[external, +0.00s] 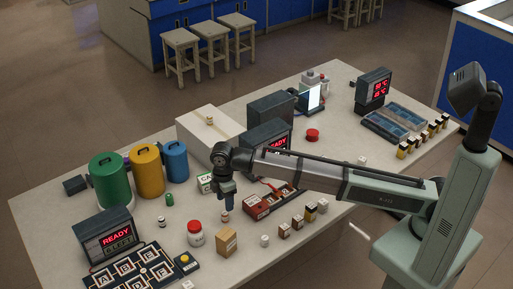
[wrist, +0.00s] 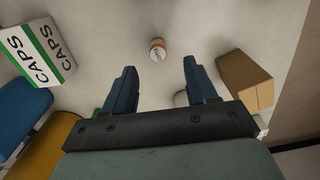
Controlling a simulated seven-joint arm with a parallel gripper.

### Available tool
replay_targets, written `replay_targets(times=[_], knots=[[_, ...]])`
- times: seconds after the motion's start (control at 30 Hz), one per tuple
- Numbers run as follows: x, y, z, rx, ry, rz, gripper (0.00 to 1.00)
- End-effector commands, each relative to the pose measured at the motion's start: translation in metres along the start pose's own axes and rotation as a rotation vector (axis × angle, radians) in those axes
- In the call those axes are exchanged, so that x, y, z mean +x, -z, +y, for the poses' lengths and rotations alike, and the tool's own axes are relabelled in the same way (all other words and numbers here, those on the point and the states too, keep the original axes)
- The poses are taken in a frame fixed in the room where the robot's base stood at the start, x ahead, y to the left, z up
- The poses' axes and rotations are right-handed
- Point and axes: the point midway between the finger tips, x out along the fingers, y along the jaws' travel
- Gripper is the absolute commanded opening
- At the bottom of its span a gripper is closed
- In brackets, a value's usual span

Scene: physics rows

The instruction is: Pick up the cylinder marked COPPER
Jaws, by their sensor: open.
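My gripper (external: 229,203) points down above the table near its front middle. In the wrist view my gripper (wrist: 159,70) is open, its two blue fingers apart with nothing between them. A small cylinder (wrist: 157,50) with a white and orange-red surface stands just beyond the fingertips, roughly centred between them. A small cylinder (external: 225,216) also shows just below the fingertips in the external view. Its marking is too small to read, so I cannot tell which cylinder says COPPER. Other small cylinders stand near the board (external: 162,222) and on the white box (external: 210,120).

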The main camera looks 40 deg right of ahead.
Motion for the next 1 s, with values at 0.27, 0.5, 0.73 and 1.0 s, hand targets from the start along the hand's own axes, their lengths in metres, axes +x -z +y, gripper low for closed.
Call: replay_targets(times=[0.27,0.5,0.73,1.0], knots=[[0.027,0.000,0.000,0.000,-0.001,0.001,0.57],[0.036,0.001,0.001,0.000,-0.001,0.000,0.57],[0.064,0.004,0.004,0.000,0.000,-0.001,0.57],[0.082,0.004,0.004,0.000,-0.001,0.001,0.57]])
